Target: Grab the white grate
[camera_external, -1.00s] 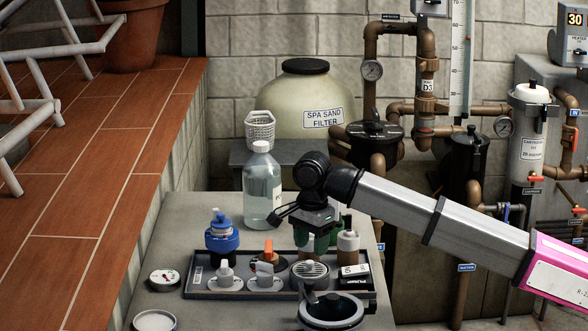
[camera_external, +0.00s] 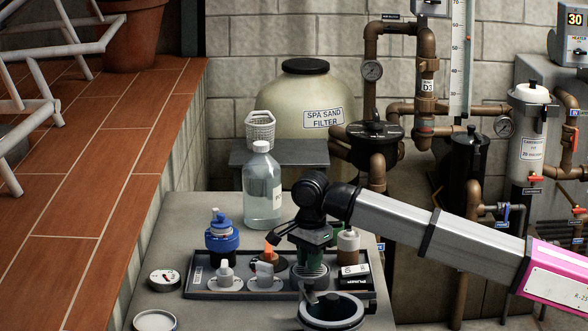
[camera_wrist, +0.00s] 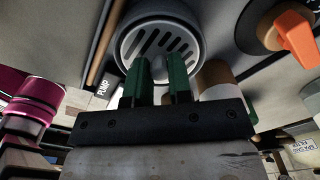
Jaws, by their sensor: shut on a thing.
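The white grate (camera_external: 312,278) is a round, light grey-white slotted disc in the dark tray (camera_external: 205,290). In the wrist view its slotted face (camera_wrist: 160,42) lies just past my fingertips, with a small pale knob between them. My gripper (camera_external: 313,262) points down onto the grate from above. In the wrist view, the two green fingers of my gripper (camera_wrist: 160,75) are closed around the knob. The fingers partly hide the grate in the external view, and I cannot see any gap beneath it.
The tray also holds a blue-topped item (camera_external: 222,238), an orange-handled valve (camera_external: 269,254), white fittings (camera_external: 225,277) and a brown bottle (camera_external: 348,246). A tall clear bottle (camera_external: 262,190) stands behind. A black ring-shaped part (camera_external: 331,311) sits in front, close to the grate.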

